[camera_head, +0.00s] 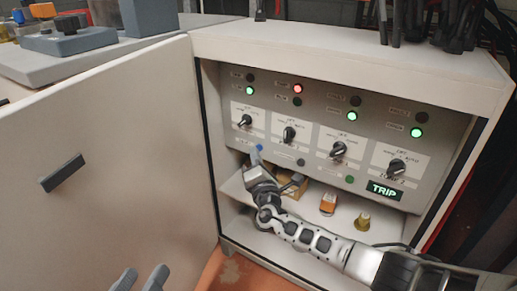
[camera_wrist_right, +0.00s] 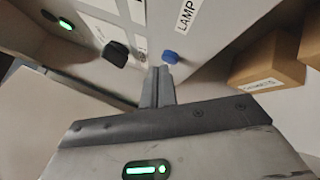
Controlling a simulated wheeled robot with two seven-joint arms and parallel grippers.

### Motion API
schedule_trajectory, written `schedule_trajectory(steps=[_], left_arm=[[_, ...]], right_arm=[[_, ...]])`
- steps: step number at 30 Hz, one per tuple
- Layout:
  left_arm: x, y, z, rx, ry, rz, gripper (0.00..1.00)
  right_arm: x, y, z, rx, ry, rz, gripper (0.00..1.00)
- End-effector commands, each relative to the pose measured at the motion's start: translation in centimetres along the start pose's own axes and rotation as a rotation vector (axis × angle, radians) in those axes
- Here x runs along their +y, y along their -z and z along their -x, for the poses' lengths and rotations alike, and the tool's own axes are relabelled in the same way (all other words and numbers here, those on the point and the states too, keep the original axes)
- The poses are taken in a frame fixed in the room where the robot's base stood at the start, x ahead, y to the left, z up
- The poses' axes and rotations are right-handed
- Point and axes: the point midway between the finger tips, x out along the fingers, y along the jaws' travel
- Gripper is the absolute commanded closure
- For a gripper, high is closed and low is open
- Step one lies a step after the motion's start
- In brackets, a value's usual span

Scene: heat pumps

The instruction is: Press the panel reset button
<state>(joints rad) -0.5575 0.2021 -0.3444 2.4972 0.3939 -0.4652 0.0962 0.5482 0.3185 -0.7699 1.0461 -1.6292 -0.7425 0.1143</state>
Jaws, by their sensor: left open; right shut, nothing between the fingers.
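The control panel (camera_head: 320,125) is inside the open cabinet. Its lowest row has a blue button (camera_head: 259,147), a dark button (camera_head: 301,162) and a green button (camera_head: 349,179). Their small labels are unreadable in the head view, so I cannot tell which is reset. My right gripper (camera_head: 255,156) is shut and empty, its tips beside the blue button. In the right wrist view the fingertips (camera_wrist_right: 165,73) lie just below the blue button (camera_wrist_right: 171,57); contact cannot be told. A label reading "LAMP" (camera_wrist_right: 187,17) is near it. My left gripper (camera_head: 140,281) is open and empty at the bottom left.
The open cabinet door (camera_head: 105,160) fills the left. Several rotary knobs, such as one at the left (camera_head: 245,121), project above the buttons. A green "TRIP" display (camera_head: 384,190) glows at lower right. Boxes (camera_wrist_right: 270,65) and an orange item (camera_head: 328,203) sit on the shelf below.

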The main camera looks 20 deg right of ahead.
Motion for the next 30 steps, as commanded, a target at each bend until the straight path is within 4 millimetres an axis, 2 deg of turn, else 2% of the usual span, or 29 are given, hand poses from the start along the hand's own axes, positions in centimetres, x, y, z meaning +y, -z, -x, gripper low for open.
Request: schedule_trajectory(steps=[1, 30], left_arm=[[-0.3, -0.8, -0.1, -0.018, 0.006, -0.004, 0.49], [-0.8, -1.9, -0.1, -0.028, 0.007, -0.010, 0.49]], right_arm=[[-0.1, 0.0, 0.0, 0.000, 0.000, 0.000, 1.00], [-0.6, -0.2, -0.4, -0.002, 0.000, -0.001, 1.00]])
